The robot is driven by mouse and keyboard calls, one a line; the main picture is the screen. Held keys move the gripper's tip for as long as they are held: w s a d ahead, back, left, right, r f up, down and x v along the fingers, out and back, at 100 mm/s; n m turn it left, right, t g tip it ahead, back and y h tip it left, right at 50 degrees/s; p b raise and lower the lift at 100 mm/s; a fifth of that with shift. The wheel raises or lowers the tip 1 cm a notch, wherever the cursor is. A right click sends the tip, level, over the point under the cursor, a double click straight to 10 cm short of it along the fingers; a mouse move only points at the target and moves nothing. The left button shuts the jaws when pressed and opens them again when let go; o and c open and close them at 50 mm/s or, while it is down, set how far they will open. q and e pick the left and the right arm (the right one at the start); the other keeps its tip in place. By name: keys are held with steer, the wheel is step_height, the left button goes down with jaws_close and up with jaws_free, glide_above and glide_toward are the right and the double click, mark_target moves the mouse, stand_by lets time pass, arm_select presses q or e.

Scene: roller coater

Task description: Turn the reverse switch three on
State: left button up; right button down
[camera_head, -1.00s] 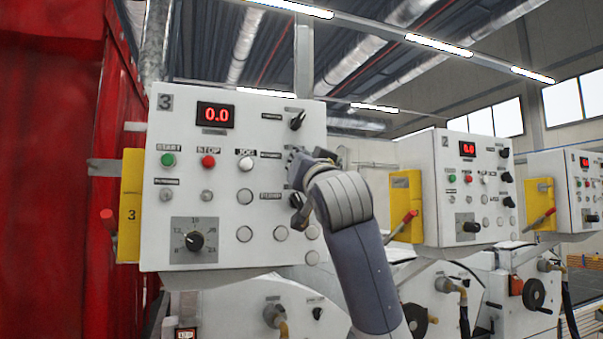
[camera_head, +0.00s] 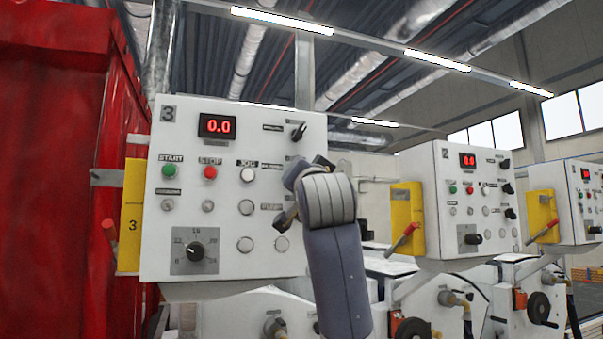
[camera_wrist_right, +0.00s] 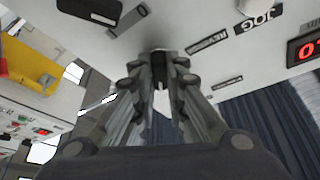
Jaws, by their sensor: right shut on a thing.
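The white control panel marked 3 (camera_head: 215,267) fills the middle of the head view. My right gripper is in front of its right side, and my own wrist hides the switch there in that view. In the right wrist view my right gripper (camera_wrist_right: 163,72) reaches the panel face with its fingertips close together. They are shut on the reverse switch, which is mostly hidden between them. The reverse label (camera_wrist_right: 207,43) is beside the fingertips. The switch's angle cannot be made out. My left gripper is not in view.
Another black switch (camera_head: 299,131) is above my gripper on panel 3. A red display (camera_head: 217,126), buttons and a dial (camera_head: 196,251) are to the left. A yellow box (camera_head: 132,215) is at the panel's left edge. Panel 2 (camera_head: 437,170) stands to the right.

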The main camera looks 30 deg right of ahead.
steer(key=c, duration=1.6)
jaws_free()
steer(key=v, duration=1.2)
steer(key=shift+d, duration=0.1)
